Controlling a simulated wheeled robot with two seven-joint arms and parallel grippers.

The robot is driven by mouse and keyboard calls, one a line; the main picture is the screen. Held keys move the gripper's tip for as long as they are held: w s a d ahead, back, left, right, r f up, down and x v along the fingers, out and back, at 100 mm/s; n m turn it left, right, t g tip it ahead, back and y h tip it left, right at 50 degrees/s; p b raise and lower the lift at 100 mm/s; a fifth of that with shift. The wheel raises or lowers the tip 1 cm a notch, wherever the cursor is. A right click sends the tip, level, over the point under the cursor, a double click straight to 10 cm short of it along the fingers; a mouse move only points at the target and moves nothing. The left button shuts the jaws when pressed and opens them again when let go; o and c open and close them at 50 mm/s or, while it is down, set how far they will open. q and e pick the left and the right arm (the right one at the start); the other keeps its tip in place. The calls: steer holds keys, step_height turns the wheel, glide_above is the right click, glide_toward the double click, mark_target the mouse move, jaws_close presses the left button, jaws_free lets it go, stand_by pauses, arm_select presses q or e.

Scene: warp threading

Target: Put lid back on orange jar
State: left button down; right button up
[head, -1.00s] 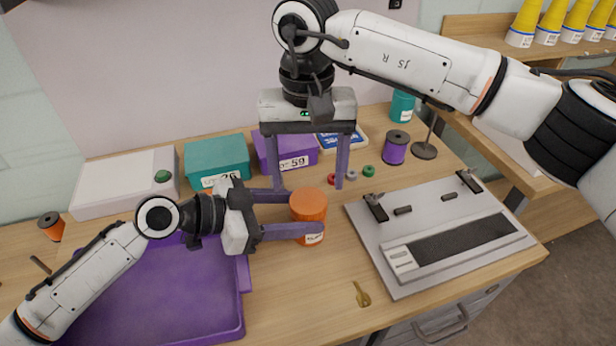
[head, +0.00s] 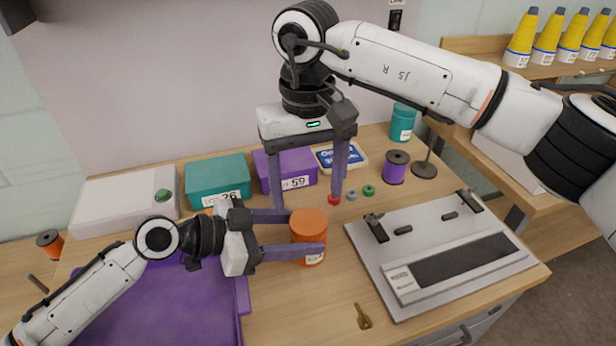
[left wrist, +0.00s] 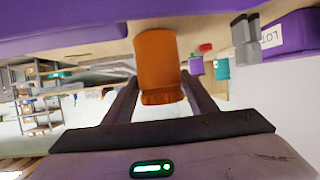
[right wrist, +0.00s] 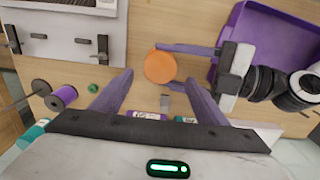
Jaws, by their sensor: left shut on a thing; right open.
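The orange jar (head: 308,258) stands upright on the table. Its flat orange top (head: 309,220) looks like the lid seated on it; it also shows as a disc in the right wrist view (right wrist: 160,66). My left gripper (head: 307,232) is shut on the jar, with one finger on each side of its body. The left wrist view shows the jar (left wrist: 157,60) between the fingers. My right gripper (head: 307,203) is open and empty, fingers pointing down just behind and above the jar top. A small orange patch (head: 209,212) behind my left wrist is mostly hidden; I cannot tell what it is.
A purple tray (head: 243,300) lies at the left front. Teal (head: 216,170) and purple (head: 300,172) boxes stand behind. A grey fixture board (head: 400,310) is at right, and a brass tool (head: 363,317) lies in front. A purple spool (head: 396,168) stands at the back.

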mark_target(309, 221)
step_height(309, 221, down, 6)
steer(key=shift+f, duration=0.1)
stand_by(0.4)
steer(key=c, duration=1.1)
steer(key=m, duration=0.3)
steer(key=o, duration=1.2)
